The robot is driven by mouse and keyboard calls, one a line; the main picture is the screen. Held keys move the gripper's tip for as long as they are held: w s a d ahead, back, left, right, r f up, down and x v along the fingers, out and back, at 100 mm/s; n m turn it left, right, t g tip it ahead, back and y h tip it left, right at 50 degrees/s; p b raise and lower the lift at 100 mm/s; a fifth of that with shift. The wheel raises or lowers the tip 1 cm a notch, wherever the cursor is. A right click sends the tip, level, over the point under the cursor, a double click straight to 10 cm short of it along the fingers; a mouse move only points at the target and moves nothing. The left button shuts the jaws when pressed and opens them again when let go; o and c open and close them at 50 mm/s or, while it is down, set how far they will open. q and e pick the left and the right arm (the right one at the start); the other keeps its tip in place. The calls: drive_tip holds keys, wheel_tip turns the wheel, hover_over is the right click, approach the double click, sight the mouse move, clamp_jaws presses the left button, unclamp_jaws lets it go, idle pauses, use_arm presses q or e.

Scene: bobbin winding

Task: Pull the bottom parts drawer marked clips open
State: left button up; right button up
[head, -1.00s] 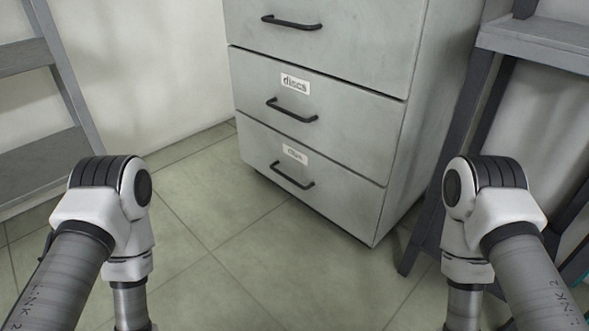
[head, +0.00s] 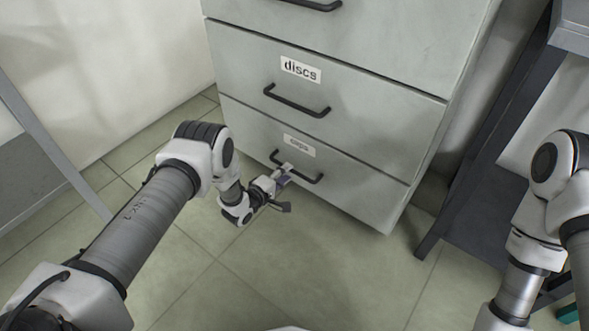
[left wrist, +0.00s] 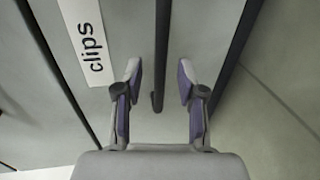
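The bottom drawer (head: 350,190) of the grey cabinet bears a small label (head: 299,145), which reads "clips" in the left wrist view (left wrist: 91,45). The drawer looks shut, its front in line with the drawer above. Its dark bar handle (head: 308,178) also shows in the left wrist view (left wrist: 162,30). My left gripper (head: 286,174) is at the handle's left part. In the left wrist view its two fingers (left wrist: 160,75) are apart, one on each side of the bar, with gaps visible. My right gripper is out of view; only the right arm shows.
The drawer marked discs (head: 340,115) is above, also shut. A dark-legged shelf or bench (head: 480,150) stands close to the cabinet's right side. A grey rack (head: 40,140) is at the left. The tiled floor (head: 310,250) before the cabinet is clear.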

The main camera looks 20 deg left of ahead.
use_arm(q)
drive_tip(key=b+x, duration=0.1)
drive_tip(key=x, duration=0.2)
drive_tip(key=shift+a+f, duration=0.1)
drive_tip(key=shift+f, duration=0.1)
drive_tip(key=shift+w+r, duration=0.15)
drive_tip(key=shift+w, duration=0.05)
clamp_jaws()
drive_tip(key=shift+s, duration=0.1)
